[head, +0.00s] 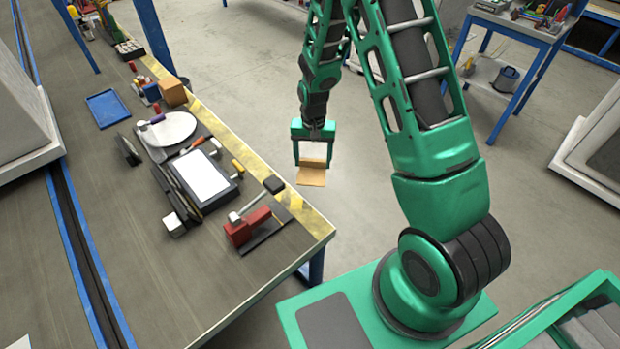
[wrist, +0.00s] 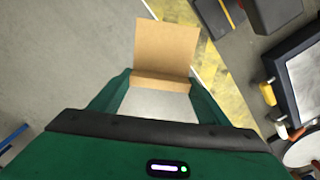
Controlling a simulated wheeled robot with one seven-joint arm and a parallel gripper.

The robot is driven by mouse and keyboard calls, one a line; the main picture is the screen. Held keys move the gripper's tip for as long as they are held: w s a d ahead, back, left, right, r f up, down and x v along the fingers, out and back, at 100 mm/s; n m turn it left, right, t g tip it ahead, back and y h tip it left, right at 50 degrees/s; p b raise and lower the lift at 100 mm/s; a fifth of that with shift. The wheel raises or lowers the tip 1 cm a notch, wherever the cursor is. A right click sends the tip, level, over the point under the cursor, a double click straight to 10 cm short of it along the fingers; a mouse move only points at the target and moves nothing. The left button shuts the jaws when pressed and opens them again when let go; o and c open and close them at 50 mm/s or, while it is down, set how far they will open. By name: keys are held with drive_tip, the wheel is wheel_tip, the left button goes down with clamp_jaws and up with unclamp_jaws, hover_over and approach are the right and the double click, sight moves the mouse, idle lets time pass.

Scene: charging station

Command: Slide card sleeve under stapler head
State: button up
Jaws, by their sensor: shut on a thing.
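The card sleeve (head: 311,175) is a flat tan piece, held by my gripper (head: 312,163). My gripper is shut on it, in the air beyond the right edge of the bench. In the wrist view the sleeve (wrist: 165,45) extends out past the fingertips of my gripper (wrist: 160,82). The stapler (head: 250,222) has a red body and a black-knobbed lever, and stands on a dark base near the front right corner of the bench. The sleeve is apart from the stapler, up and to its right in the head view. The gap under the stapler head is too small to make out.
The bench (head: 125,240) has a yellow-striped right edge (head: 310,215). Behind the stapler lie a framed white panel (head: 201,174), a round white plate (head: 170,129) and screwdrivers. A blue tray (head: 107,108) and an orange-brown box (head: 172,92) are farther back.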

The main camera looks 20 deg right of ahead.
sight(311, 168)
drive_tip(key=f+m, duration=0.6)
drive_tip(key=shift+s+a+f+m, duration=0.2)
drive_tip(key=shift+s+a+m, duration=0.1)
drive_tip(key=shift+s+a, duration=0.1)
drive_tip(key=shift+a+f+m, duration=0.15)
drive_tip(key=shift+f+m, duration=0.65)
drive_tip(key=shift+m, duration=0.2)
drive_tip(key=shift+s+a, duration=0.1)
drive_tip(key=shift+s+a+f, duration=0.2)
drive_tip(key=shift+s+a, duration=0.1)
drive_tip(key=shift+a, duration=0.6)
drive_tip(key=shift+s+a+f, duration=0.15)
drive_tip(key=shift+s+a, duration=0.1)
drive_tip(key=shift+a, duration=0.6)
drive_tip(key=shift+s+a+f, duration=0.2)
drive_tip(key=shift+s+a, duration=0.1)
drive_tip(key=shift+a, duration=0.6)
drive_tip(key=shift+s+a+f, duration=0.15)
drive_tip(key=shift+s+a, duration=0.1)
drive_tip(key=shift+a, duration=0.45)
drive_tip(key=shift+s+a+f, duration=0.1)
drive_tip(key=shift+s+a, duration=0.15)
drive_tip(key=shift+a, duration=0.45)
drive_tip(key=shift+s+a+f, duration=0.15)
drive_tip(key=shift+s+a, duration=0.1)
drive_tip(key=shift+a, duration=0.45)
drive_tip(key=shift+d, duration=0.15)
